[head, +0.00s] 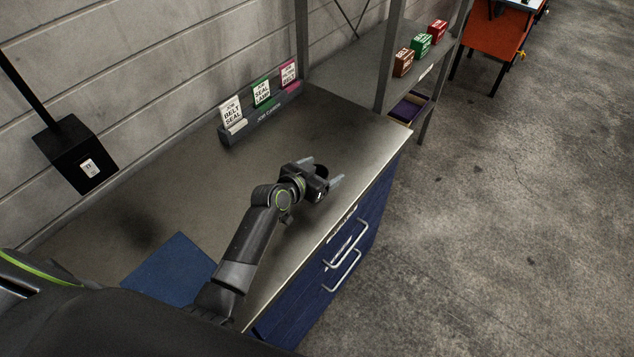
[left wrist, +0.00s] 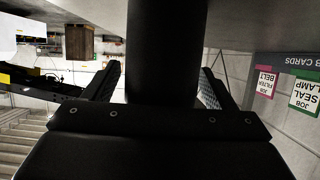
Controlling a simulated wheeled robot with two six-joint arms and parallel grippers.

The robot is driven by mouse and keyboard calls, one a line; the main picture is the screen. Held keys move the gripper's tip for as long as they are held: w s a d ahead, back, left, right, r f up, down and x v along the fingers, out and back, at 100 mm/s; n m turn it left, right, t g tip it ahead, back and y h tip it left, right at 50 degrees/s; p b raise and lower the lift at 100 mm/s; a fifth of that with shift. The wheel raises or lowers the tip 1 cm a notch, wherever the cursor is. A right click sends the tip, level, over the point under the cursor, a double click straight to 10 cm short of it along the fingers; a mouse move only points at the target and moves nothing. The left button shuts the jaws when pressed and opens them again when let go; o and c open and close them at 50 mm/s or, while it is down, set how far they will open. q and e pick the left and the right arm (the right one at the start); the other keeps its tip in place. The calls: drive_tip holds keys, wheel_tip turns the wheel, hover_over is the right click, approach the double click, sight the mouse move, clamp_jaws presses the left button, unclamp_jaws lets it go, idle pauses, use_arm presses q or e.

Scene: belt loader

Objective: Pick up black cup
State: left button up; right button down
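The black cup (head: 321,170) stands on the grey worktop near its front right part, mostly hidden by my left gripper in the head view. In the left wrist view the cup (left wrist: 163,50) is a dark upright cylinder between the two fingers. My left gripper (head: 322,172) reaches around the cup, one finger on each side. In the left wrist view the gripper (left wrist: 160,80) looks open, with a thin gap at the left finger; contact at the right finger is unclear. My right gripper is not in view.
A card holder (head: 262,120) with several cards stands at the wall. A blue mat (head: 170,270) lies on the worktop (head: 350,125). Blue drawers (head: 335,260) are below its front edge. A shelf (head: 350,75) with small boxes stands beyond. Open worktop surrounds the gripper.

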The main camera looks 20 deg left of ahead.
use_arm(q)
drive_tip(key=c, duration=1)
drive_tip(key=shift+c, duration=0.7)
drive_tip(key=shift+r, duration=0.1)
